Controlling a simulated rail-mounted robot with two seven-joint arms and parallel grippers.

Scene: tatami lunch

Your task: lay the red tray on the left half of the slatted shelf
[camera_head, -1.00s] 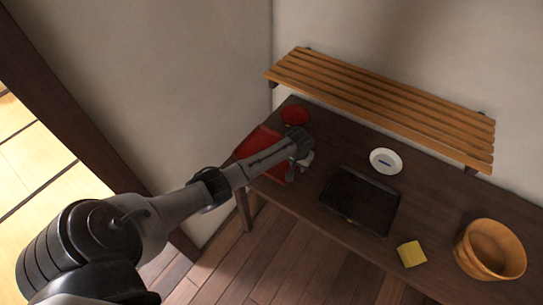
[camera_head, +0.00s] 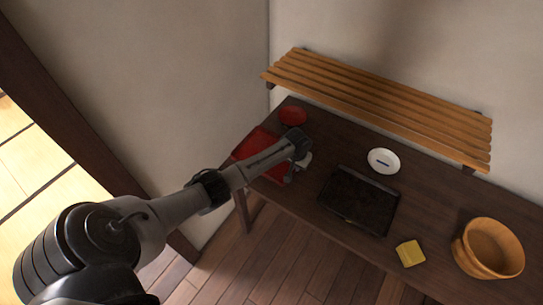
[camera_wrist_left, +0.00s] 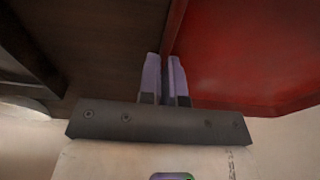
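The red tray (camera_head: 256,143) is at the left end of the dark table, partly hidden behind my left arm. Its underside or wall fills the upper right of the left wrist view (camera_wrist_left: 250,50). My left gripper (camera_head: 294,172) is at the tray's right edge. In the left wrist view, its two fingers (camera_wrist_left: 166,60) are close together with the tray's rim between their tips. I cannot tell whether the tray is clear of the table. The slatted wooden shelf (camera_head: 380,95) is on the wall above the table's back, with its left half bare. My right gripper is not in view.
A red bowl (camera_head: 293,115) stands behind the tray. On the dark table (camera_head: 440,210) are a black tray (camera_head: 358,198), a white dish (camera_head: 384,161) with a small blue item, a yellow block (camera_head: 410,253) and a wooden tub (camera_head: 490,248).

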